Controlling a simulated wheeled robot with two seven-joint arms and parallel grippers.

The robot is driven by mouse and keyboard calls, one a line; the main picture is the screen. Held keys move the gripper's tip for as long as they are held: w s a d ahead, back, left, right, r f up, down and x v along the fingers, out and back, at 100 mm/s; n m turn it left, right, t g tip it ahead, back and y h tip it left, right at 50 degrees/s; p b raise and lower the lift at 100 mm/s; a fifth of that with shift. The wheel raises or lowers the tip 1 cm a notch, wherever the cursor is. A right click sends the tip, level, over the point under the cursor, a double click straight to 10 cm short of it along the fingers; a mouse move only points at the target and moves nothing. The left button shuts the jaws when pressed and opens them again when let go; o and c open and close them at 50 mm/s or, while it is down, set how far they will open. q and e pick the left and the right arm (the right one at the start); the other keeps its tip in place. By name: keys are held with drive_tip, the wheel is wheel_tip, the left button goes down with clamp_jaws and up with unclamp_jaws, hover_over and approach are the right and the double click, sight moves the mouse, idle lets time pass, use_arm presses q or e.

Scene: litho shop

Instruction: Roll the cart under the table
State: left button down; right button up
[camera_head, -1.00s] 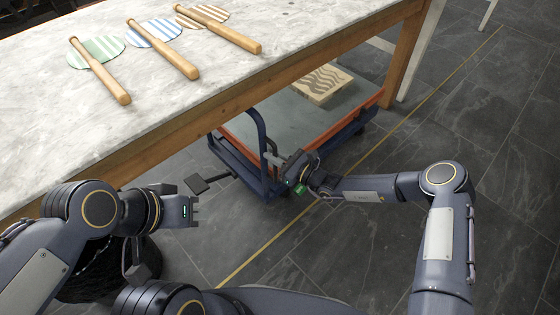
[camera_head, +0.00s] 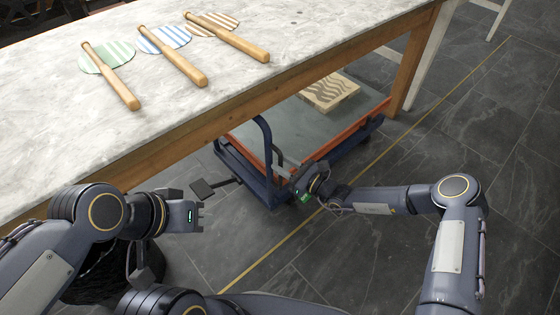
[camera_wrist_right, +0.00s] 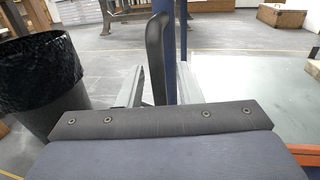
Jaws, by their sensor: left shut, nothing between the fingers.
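The cart (camera_head: 290,120) has a grey deck, orange rim and dark blue frame with an upright tubular handle (camera_head: 264,140). Its far part lies beneath the tabletop in the head view; its near edge and handle end stick out in front. The table (camera_head: 130,110) has a pale stone top and wooden apron that hides part of the deck. My right gripper (camera_head: 283,174) is at the handle; in the right wrist view its fingers (camera_wrist_right: 158,88) are apart, with the dark handle upright between them and slim gaps showing. My left gripper (camera_head: 200,214) is shut and empty, left of the cart.
A wooden block with wavy grooves (camera_head: 328,92) lies on the deck. A table leg (camera_head: 410,62) stands right of the cart. A black bin (camera_wrist_right: 40,75) is nearby. A yellow line (camera_head: 400,135) crosses the open tiled floor.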

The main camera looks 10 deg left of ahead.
drive_tip(key=p+v, duration=0.1)
drive_tip(key=v, duration=0.5)
idle(0.3)
drive_tip(key=s+d+r+n+g+h, duration=0.25)
drive_tip(key=s+d+r+n, duration=0.35)
drive_tip(key=r, duration=0.4)
drive_tip(key=s+d+r+n+g+h, duration=0.1)
drive_tip(key=s+d+r+n+g, duration=0.3)
drive_tip(key=r+n, duration=0.5)
drive_tip(key=s+d+r+n+t+h, duration=0.25)
drive_tip(key=s+d+h, duration=0.25)
drive_tip(key=s+d, duration=0.4)
drive_tip(key=s+d+r+n+t+h, duration=0.2)
drive_tip(key=s+d+r+n+h, duration=0.15)
drive_tip(key=s+d, duration=0.6)
wheel_tip(320, 180, up, 26)
drive_tip(key=s+a+p, duration=0.1)
drive_tip(key=s+p, duration=0.1)
drive_tip(key=p, duration=2.4)
drive_tip(key=shift+a+h+p, duration=0.3)
drive_tip(key=shift+a+p, duration=0.05)
drive_tip(key=shift+p, duration=0.05)
